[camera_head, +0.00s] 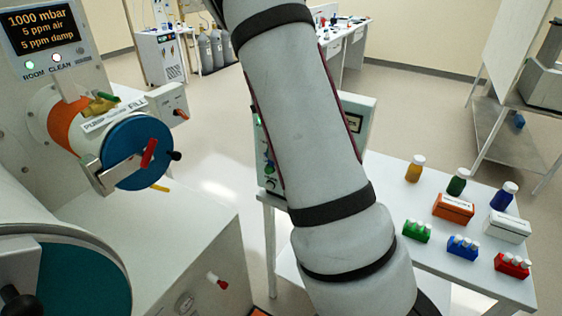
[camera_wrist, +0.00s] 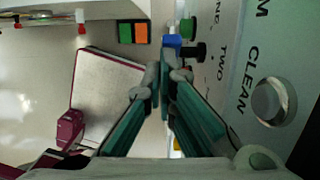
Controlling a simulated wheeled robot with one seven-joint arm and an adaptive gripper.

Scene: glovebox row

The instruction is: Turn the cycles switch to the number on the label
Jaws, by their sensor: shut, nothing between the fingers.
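In the wrist view, my gripper (camera_wrist: 165,79) is shut and empty, its two fingertips together beside the edge of a grey control panel (camera_wrist: 236,50). The panel carries the words CLEAN and TWO, partly cut-off lettering and a round grey button (camera_wrist: 272,101). A black knob (camera_wrist: 194,51), a green knob (camera_wrist: 188,28) and a blue part (camera_wrist: 172,41) stand out from the panel just beyond the fingertips. I cannot tell for certain which one is the cycles switch, and no label with a number is readable. The head view hides my gripper.
A glovebox with a readout (camera_head: 38,30) and a blue round door (camera_head: 137,155) stands at left in the head view. A white table (camera_head: 385,228) at right holds bottles, boxes and coloured racks. Open floor (camera_head: 215,130) lies between them.

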